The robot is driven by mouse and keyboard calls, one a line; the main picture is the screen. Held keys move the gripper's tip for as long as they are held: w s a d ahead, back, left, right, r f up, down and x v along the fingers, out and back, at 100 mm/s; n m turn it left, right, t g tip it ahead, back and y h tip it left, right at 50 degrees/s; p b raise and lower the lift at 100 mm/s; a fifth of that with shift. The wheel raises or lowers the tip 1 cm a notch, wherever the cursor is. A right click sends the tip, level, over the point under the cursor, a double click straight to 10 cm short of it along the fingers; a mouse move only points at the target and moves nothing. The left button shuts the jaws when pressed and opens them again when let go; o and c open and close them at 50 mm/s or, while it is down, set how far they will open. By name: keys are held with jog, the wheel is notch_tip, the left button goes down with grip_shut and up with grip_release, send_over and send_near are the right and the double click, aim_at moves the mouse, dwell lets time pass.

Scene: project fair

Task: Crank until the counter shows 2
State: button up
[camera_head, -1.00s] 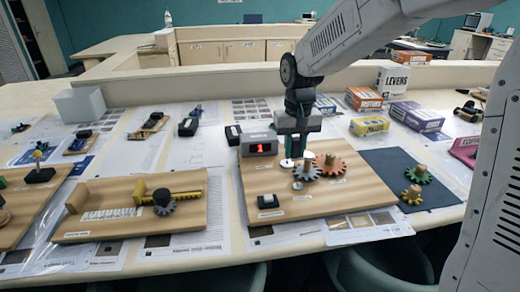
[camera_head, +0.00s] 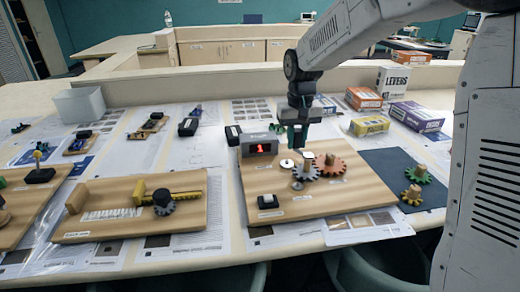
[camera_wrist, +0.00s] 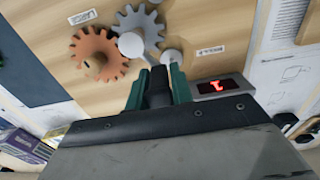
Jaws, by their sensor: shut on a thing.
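The counter (camera_head: 259,149) is a grey box on a wooden board, and its red digit reads 1. Its lit display also shows in the wrist view (camera_wrist: 212,87), turned on its side. In front of it lies a grey gear (camera_head: 306,172) with a pale hub, also in the wrist view (camera_wrist: 145,27). A pale crank arm (camera_wrist: 148,59) runs from the hub to between my fingers. My gripper (camera_head: 298,142) stands behind the gear, to the right of the counter.
An orange gear (camera_head: 331,166) meshes to the right of the grey one. A pale round post (camera_head: 286,164) stands close to the gripper. A small black block (camera_head: 268,201) lies at the board's front. Boxes (camera_head: 370,126) stand behind right.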

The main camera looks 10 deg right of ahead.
dwell(0.7)
jog(key=d, duration=0.6)
jog(key=shift+s, duration=0.45)
dwell(0.8)
jog(key=shift+s+d, duration=0.45)
jog(key=shift+s, duration=0.3)
jog(key=shift+s+a, duration=0.25)
jog(key=shift+s, duration=0.5)
jog(key=shift+s+a, duration=0.2)
jog(key=shift+s, duration=0.6)
jog(key=shift+s+a, duration=0.25)
jog(key=shift+s, duration=0.5)
